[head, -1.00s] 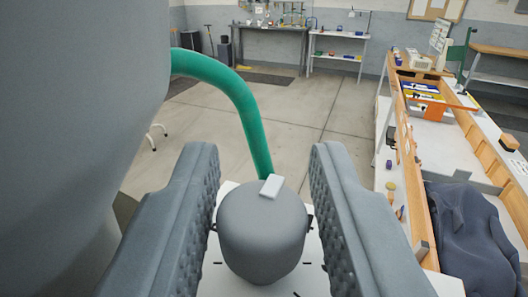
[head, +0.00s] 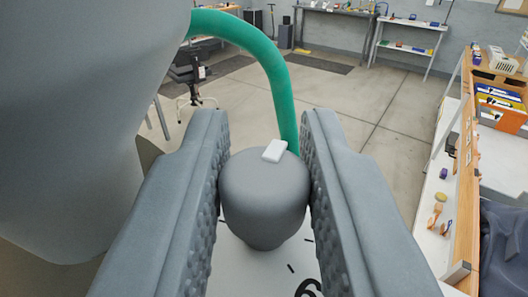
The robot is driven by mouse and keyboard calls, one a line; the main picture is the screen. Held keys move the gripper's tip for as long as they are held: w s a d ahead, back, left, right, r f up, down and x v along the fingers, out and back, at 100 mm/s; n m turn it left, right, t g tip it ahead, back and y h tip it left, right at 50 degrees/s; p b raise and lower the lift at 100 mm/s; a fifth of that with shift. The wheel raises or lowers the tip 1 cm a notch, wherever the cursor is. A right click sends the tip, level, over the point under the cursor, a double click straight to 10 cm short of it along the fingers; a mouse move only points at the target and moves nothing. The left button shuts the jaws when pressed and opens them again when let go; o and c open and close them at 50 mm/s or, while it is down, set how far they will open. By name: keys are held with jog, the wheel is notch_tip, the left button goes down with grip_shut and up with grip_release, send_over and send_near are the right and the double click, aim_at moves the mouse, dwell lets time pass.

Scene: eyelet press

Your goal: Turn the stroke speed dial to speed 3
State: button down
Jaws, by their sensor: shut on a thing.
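The stroke speed dial (head: 265,200) is a round grey knob with a white pointer mark (head: 275,150) on its top far edge. It stands on a white dial plate (head: 245,274) with black tick marks. One black numeral, seemingly a 6, shows at the bottom edge; the other numerals are hidden or out of view. My gripper (head: 264,185) has its two textured grey fingers on either side of the knob, shut on it. The pointer mark points away from me, slightly right of the knob's middle.
A large grey rounded body (head: 80,110) fills the left side close by. A green hose (head: 275,80) arches behind the knob. At right a workbench (head: 462,200) holds small parts and a dark cloth (head: 503,245). Open floor lies beyond.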

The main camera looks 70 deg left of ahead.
jog(key=shift+w+f+n+g+y, duration=0.15)
jog(key=shift+n+g+y, duration=0.25)
jog(key=shift+n+g, duration=0.6)
jog(key=shift+a+g, duration=0.1)
jog(key=shift+g, duration=0.3)
jog(key=c, duration=1.5)
grip_release()
jog(key=shift+f, duration=0.1)
jog(key=shift+c, duration=0.2)
jog(key=v, duration=1.7)
jog(key=shift+s+f, duration=0.1)
jog(key=shift+s, duration=0.15)
